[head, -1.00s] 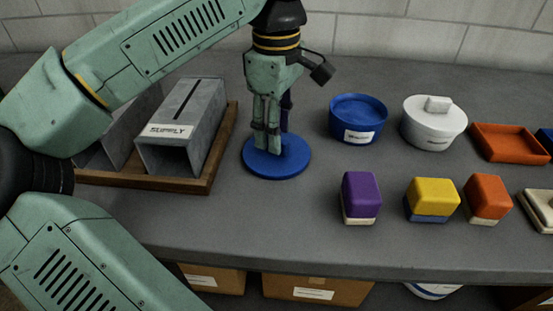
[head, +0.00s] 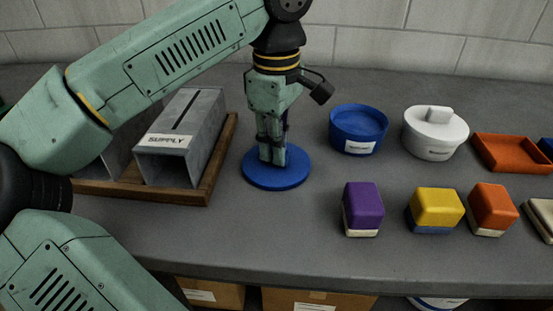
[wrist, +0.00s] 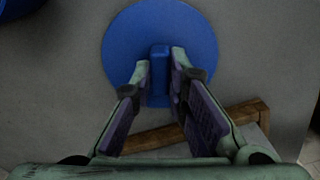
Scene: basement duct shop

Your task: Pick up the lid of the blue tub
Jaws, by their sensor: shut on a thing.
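The blue lid (head: 262,180) is a flat round disc that appears to lie on the grey bench, left of the blue tub (head: 358,133). The tub is uncovered and carries a white label. My gripper (head: 272,158) points down over the lid and is shut on its upright handle. The wrist view shows the handle (wrist: 160,78) between my gripper's fingers (wrist: 161,70), with the lid's disc (wrist: 160,28) around it. I cannot see a clear gap under the lid.
A wooden tray (head: 222,165) with grey metal duct pieces (head: 190,150), one labelled "SUPPLY", stands close on the left. A white lidded tub (head: 434,138) and an orange tray (head: 510,153) are at right. Purple (head: 362,207), yellow (head: 435,207) and orange (head: 493,208) blocks stand in front.

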